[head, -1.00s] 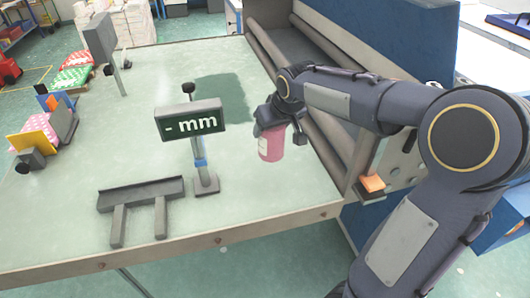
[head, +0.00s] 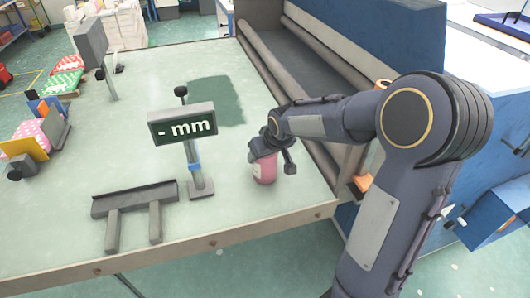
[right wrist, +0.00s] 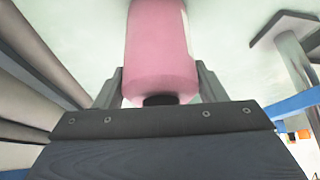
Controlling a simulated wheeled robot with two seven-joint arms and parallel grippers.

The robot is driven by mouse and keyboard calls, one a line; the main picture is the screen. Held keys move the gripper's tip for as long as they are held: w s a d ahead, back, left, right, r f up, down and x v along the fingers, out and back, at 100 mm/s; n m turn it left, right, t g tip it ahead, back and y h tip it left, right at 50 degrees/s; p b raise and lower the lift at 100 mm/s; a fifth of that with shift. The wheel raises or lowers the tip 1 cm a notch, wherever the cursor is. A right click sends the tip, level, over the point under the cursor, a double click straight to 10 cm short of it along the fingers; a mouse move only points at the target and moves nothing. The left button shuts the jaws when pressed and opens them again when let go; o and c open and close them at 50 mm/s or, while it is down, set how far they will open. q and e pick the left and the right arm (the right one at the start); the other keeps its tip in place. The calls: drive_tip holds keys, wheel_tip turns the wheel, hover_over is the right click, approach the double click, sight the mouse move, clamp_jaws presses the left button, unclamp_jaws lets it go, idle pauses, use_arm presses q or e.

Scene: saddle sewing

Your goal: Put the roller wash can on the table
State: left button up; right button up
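The roller wash can (head: 265,171) is pink with a paler label and stands about upright near the table's right front part. My right gripper (head: 271,154) is around its upper part from above. In the right wrist view the can (right wrist: 160,48) sits between the two fingers (right wrist: 160,82), which look closed against its sides, with its dark cap towards the camera. The can's base is at or just above the table (head: 255,208); I cannot tell whether it touches. My left gripper is not in view.
A display reading "- mm" (head: 182,127) on a post stands left of the can. A grey bracket (head: 133,198) lies further left. Rollers (head: 265,72) and a blue machine panel (head: 390,35) border the table's right side. Open table lies in front of the can.

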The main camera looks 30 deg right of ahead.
drive_tip(key=o, duration=0.4)
drive_tip(key=shift+s+r, duration=0.2)
drive_tip(key=shift+r, duration=0.35)
drive_tip(key=b+v, duration=0.1)
drive_tip(key=v, duration=1)
drive_tip(key=s+a+f+y, duration=0.1)
drive_tip(key=s+a+f, duration=0.1)
drive_tip(key=s, duration=0.5)
drive_tip(key=s+a+f+m+y, duration=0.1)
drive_tip(key=s+a+f, duration=0.1)
drive_tip(key=s+a, duration=0.3)
drive_tip(key=s+a+f+y, duration=0.2)
drive_tip(key=s+a+f, duration=0.1)
drive_tip(key=s, duration=0.5)
drive_tip(key=shift+s+a+f, duration=0.1)
drive_tip(key=shift+s+a, duration=0.15)
drive_tip(key=shift+s, duration=0.1)
